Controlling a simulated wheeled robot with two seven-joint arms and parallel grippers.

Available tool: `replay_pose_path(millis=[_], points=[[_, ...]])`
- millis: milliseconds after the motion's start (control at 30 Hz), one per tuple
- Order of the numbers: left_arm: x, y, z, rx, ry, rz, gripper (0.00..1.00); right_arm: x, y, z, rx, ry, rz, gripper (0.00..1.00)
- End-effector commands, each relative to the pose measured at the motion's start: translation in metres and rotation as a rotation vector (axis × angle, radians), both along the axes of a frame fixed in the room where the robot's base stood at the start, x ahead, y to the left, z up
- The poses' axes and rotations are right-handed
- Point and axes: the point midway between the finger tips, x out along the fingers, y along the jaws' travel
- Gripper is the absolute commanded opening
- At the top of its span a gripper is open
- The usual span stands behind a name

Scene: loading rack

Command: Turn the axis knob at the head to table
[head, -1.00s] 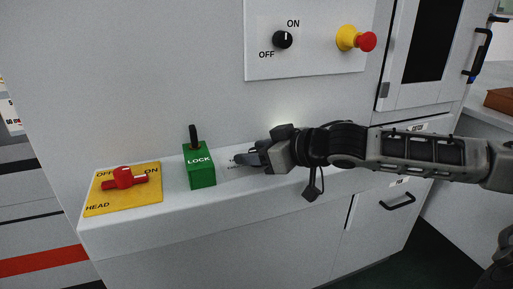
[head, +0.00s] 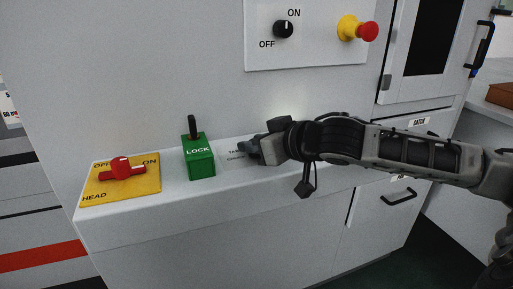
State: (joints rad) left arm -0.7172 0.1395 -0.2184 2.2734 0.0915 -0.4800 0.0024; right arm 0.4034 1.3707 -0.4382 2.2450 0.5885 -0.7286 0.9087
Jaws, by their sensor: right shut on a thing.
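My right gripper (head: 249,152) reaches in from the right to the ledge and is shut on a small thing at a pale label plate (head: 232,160). This is likely the axis knob, but the fingers hide it, so its pointing direction cannot be told. The plate's small lettering is partly covered; the upper word starts like "TAB". My left gripper is not in view.
Left of the gripper stands a green LOCK block (head: 199,162) with a black lever. Further left is a yellow HEAD plate (head: 96,190) with a red handle (head: 122,170). Above are a black ON/OFF knob (head: 283,29) and a red stop button (head: 368,32).

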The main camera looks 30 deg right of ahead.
Motion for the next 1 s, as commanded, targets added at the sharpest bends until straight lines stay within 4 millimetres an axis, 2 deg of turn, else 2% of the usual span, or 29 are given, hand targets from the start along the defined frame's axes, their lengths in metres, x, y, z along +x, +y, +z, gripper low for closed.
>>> replay_pose_path(millis=[67, 367, 600, 1000], points=[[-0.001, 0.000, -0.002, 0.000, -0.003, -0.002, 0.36, 0.000, 0.003, -0.001, 0.007, -0.003, -0.055, 0.09], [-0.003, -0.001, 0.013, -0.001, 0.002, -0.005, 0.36, 0.000, 0.003, 0.003, 0.011, 0.001, -0.297, 0.09], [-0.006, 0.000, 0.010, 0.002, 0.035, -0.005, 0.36, 0.000, 0.002, 0.003, 0.007, 0.003, -0.449, 0.09], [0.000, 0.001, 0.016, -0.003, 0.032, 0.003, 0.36, 0.000, 0.000, 0.000, 0.000, 0.001, -0.552, 0.09]])
